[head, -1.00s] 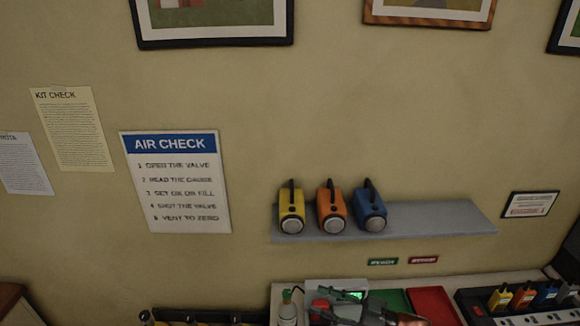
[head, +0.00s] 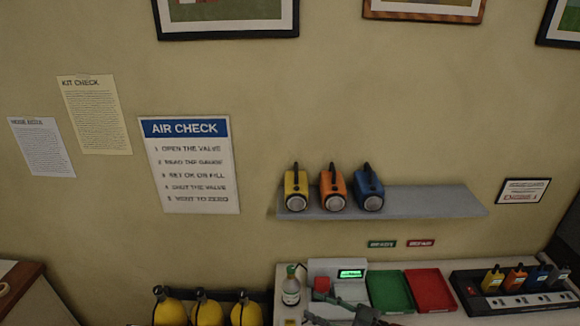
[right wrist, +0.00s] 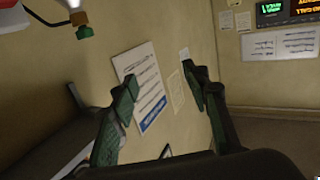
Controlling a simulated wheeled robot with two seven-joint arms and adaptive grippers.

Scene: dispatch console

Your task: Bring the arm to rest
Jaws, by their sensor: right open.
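My right gripper (head: 345,308) shows at the bottom of the head view, partly cut off by the lower edge, in front of a white device with a lit green display (head: 351,274). In the right wrist view its two dark green fingers (right wrist: 160,88) stand apart with nothing between them. The upside-down air check sign (right wrist: 147,85) shows on the wall beyond them. My left gripper is not in view.
A bottle (head: 291,287) stands left of the device. A green tray (head: 391,290) and a red tray (head: 431,290) lie to the right, then a black charger (head: 520,302) with radios. Yellow cylinders (head: 207,312) stand lower left. A wall shelf (head: 430,202) holds three lamps.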

